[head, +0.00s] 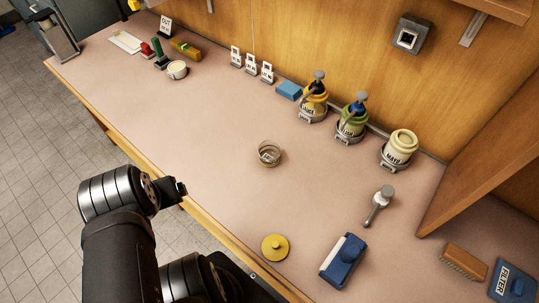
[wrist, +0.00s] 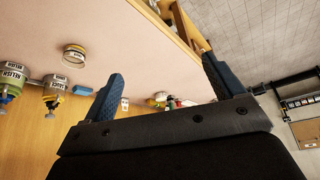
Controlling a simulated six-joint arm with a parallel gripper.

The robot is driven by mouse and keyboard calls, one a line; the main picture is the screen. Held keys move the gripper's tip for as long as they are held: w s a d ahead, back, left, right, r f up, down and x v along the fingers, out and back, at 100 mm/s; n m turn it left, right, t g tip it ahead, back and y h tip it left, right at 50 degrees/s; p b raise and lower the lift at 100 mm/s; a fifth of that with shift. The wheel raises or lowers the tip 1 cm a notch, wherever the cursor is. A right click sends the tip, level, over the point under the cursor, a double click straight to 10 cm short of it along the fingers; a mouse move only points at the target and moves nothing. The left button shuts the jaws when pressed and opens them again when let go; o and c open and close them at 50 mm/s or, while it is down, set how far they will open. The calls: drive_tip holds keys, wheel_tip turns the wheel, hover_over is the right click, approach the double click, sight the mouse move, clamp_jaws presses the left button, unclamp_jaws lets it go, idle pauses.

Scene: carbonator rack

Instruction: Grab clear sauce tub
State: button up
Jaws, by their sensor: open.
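The clear sauce tub (head: 269,153) is a small round see-through cup. It stands alone near the middle of the counter. It also shows in the wrist view (wrist: 75,55), left of the fingers. My gripper (wrist: 162,65) is open, with its two dark blue fingers wide apart and nothing between them. In the head view the end of my arm is by the counter's front edge, left of and nearer than the tub. The gripper is well apart from the tub and mostly hidden there by my arm.
Sauce bottles, one labelled mayo (head: 398,148), stand along the back. A white bowl (head: 177,70) stands at the far left. The counter around the tub is clear.

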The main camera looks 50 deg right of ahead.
drive_tip(key=w+d+r+m+g, duration=0.2)
drive_tip(key=w+d+r+m, duration=0.15)
drive_tip(key=d, duration=0.35)
drive_tip(key=m+g+y, duration=0.2)
drive_tip(key=m+g, duration=0.1)
drive_tip(key=m, duration=1.1)
hover_over(269, 151)
drive_tip(key=s+a, duration=0.2)
wheel_tip(269, 151, down, 10)
wheel_tip(269, 151, down, 17)
drive_tip(key=shift+f, duration=0.1)
drive_tip(key=c, duration=1.1)
